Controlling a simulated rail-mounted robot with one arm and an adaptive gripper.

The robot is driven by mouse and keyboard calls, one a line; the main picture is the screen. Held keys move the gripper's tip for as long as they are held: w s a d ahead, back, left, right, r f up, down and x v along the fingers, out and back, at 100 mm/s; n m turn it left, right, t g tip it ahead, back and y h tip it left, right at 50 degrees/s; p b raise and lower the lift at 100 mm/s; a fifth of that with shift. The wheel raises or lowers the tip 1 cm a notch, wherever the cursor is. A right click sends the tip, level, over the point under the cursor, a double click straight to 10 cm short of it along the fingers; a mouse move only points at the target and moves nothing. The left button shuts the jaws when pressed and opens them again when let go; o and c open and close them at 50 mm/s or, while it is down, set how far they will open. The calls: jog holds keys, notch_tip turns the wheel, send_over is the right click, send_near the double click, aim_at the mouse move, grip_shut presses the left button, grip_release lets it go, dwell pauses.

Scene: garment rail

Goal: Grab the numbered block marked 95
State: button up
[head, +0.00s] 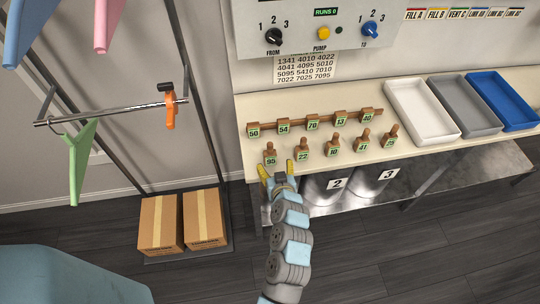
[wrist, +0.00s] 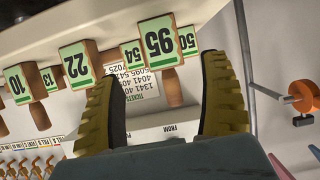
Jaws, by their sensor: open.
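The numbered block marked 95 (head: 270,160) is a small wooden block with a green and white label and a wooden knob. It stands at the left end of the front row on the cream bench. My gripper (head: 277,170) is open just in front of it, with its yellow fingertips apart. In the wrist view, block 95 (wrist: 160,42) shows beyond and between the two ridged fingers (wrist: 163,95). Its knob points into the gap between them. I see no finger touching it, and the gripper holds nothing.
Block 22 (head: 303,155) stands just right of block 95, followed by several more numbered blocks. Behind is a wooden rail (head: 298,124) with numbered blocks 50, 54, 70 and others. White (head: 417,132), grey and blue trays sit at right. A garment rail (head: 110,112) stands left.

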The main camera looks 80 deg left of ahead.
aim_at(271, 158)
jog(key=shift+s+a+f, duration=0.1)
jog(key=shift+a+f, duration=0.25)
jog(key=shift+a, duration=0.3)
jog(key=shift+s+x, duration=0.15)
jog(key=shift+x, duration=0.9)
jog(key=shift+s+x, duration=0.1)
jog(key=shift+x, duration=0.95)
jog(key=shift+a+f, duration=0.2)
jog(key=shift+a, duration=0.3)
jog(key=c, duration=1.3)
